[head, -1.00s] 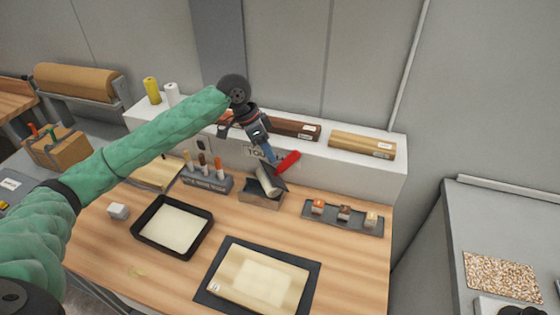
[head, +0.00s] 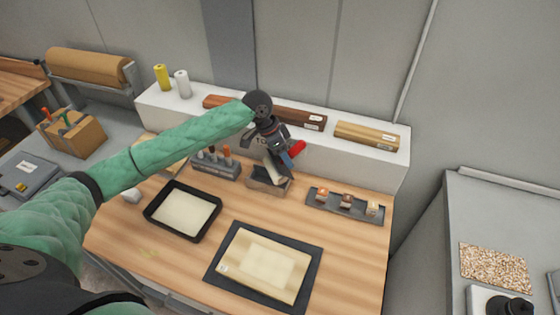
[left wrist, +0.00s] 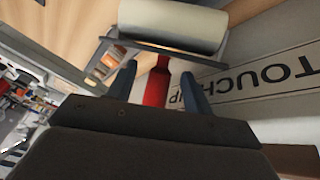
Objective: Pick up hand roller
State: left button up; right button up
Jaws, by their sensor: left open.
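The hand roller has a red handle (head: 298,148) and a pale cylindrical sleeve (head: 275,171). It rests in a small holder (head: 268,187) at the back of the wooden bench. My left gripper (head: 284,160) is at the roller, close to its handle. In the left wrist view the open fingers (left wrist: 158,90) stand on either side of the red handle (left wrist: 156,88), with gaps between. The pale sleeve (left wrist: 172,25) lies beyond the fingertips. My right gripper is not in view.
A black tray (head: 183,211) and a dark mat with a wooden panel (head: 262,266) lie in front. A rack of small tools (head: 216,165) stands left of the holder, a strip of small blocks (head: 345,206) right. A white ledge (head: 372,163) with wood samples runs behind.

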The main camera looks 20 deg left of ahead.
pick_arm(q)
jog(key=shift+f, duration=0.15)
grip_shut()
